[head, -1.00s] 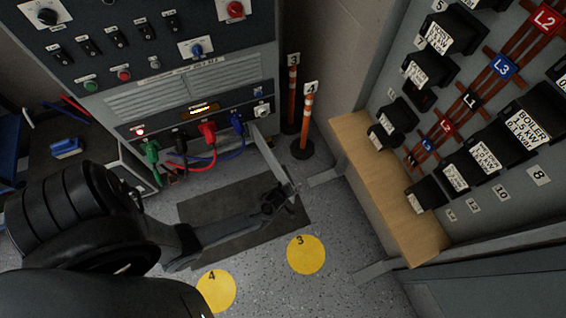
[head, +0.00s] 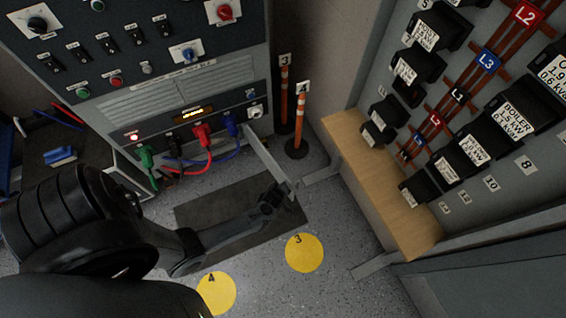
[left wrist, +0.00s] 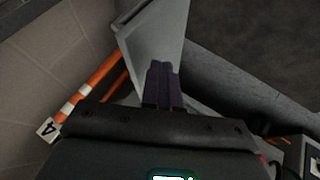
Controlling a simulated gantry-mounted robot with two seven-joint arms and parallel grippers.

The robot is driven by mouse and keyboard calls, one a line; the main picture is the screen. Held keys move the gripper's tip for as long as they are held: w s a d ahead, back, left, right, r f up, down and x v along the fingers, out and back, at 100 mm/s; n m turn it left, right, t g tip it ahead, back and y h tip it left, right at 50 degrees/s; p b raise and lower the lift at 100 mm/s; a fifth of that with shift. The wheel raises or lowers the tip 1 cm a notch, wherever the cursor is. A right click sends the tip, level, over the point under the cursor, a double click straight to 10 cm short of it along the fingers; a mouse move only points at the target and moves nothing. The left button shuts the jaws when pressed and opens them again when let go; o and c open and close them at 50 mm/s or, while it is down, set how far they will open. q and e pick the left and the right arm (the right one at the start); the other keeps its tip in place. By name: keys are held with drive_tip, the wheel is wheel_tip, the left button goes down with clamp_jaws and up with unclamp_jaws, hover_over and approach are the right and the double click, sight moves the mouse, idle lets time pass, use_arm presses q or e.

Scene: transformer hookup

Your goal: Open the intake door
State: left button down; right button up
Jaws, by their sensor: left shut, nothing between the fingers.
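The intake door seems to be the thin grey panel (head: 266,156) standing out from the lower right of the dark control cabinet (head: 185,105), swung away from its front. My left gripper (head: 287,188) is at the free end of this panel, above the floor. In the left wrist view the dark fingers (left wrist: 162,68) are shut together, with nothing between them. They are close against the grey panel (left wrist: 155,35); I cannot tell whether they touch it. The door's hinge is not clear. My right gripper is not in view.
Orange posts (head: 301,115) stand right of the panel. Green, black, red and blue plugs (head: 202,136) with cables hang from the cabinet front. A wooden ledge (head: 375,180) sits below the breaker board at right. Yellow floor discs (head: 304,252) lie on clear floor.

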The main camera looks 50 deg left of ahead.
use_arm(q)
drive_tip(key=s+d+r+p, duration=0.2)
drive_tip(key=s+r+p, duration=0.6)
drive_tip(key=s+r, duration=0.15)
drive_tip(key=w+d+r+m+t+h+p, duration=0.1)
drive_tip(key=w+d+r+m+p, duration=0.15)
drive_tip(key=r, duration=0.75)
drive_tip(key=w+d+r+m+h+p, duration=0.15)
drive_tip(key=r+m, duration=0.25)
drive_tip(key=r, duration=0.7)
drive_tip(key=s+d+r+m+g+h, duration=0.1)
drive_tip(key=s+d+r+m+g, duration=0.1)
drive_tip(key=s+d+r+m, duration=0.45)
drive_tip(key=s+d+r+m+g+h, duration=0.1)
drive_tip(key=r+m, duration=0.3)
drive_tip(key=r, duration=0.5)
wheel_tip(320, 180, up, 37)
drive_tip(key=m+p, duration=0.1)
drive_tip(key=p, duration=3.7)
drive_tip(key=shift+s+a+p, duration=0.25)
drive_tip(key=shift+a+p, duration=0.05)
drive_tip(key=shift+p, duration=0.05)
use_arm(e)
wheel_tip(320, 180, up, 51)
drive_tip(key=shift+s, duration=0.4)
